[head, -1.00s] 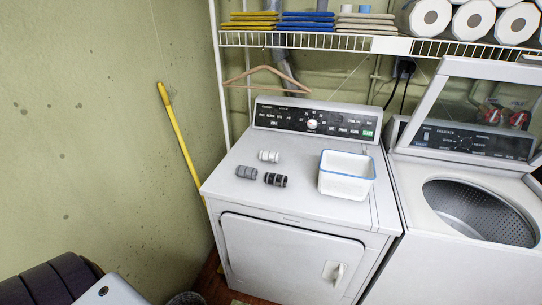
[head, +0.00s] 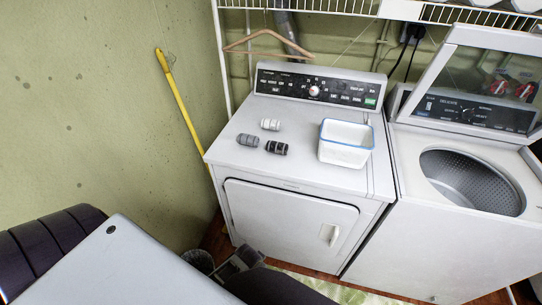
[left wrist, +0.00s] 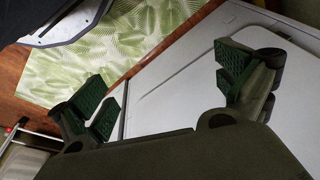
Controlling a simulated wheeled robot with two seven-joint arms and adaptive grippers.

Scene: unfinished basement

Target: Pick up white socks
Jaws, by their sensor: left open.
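The white socks (head: 270,124), a small rolled pair, lie on top of the white dryer (head: 225,150), left of centre. A grey rolled pair (head: 247,140) lies in front and to the left of them, and a dark striped pair (head: 276,148) in front. My left gripper (left wrist: 168,92) is open and empty in the left wrist view, its green-padded fingers wide apart in front of a white appliance surface. In the head view, dark parts of my left arm show at the bottom, below the dryer top and well away from the socks. My right gripper is not in view.
A white, blue-rimmed basket (head: 345,154) stands on the dryer right of the socks. An open-lidded washer (head: 430,215) stands at the right. A hanger (head: 268,42) hangs below the wire shelf (head: 345,9). A yellow pole (head: 180,100) leans by the wall.

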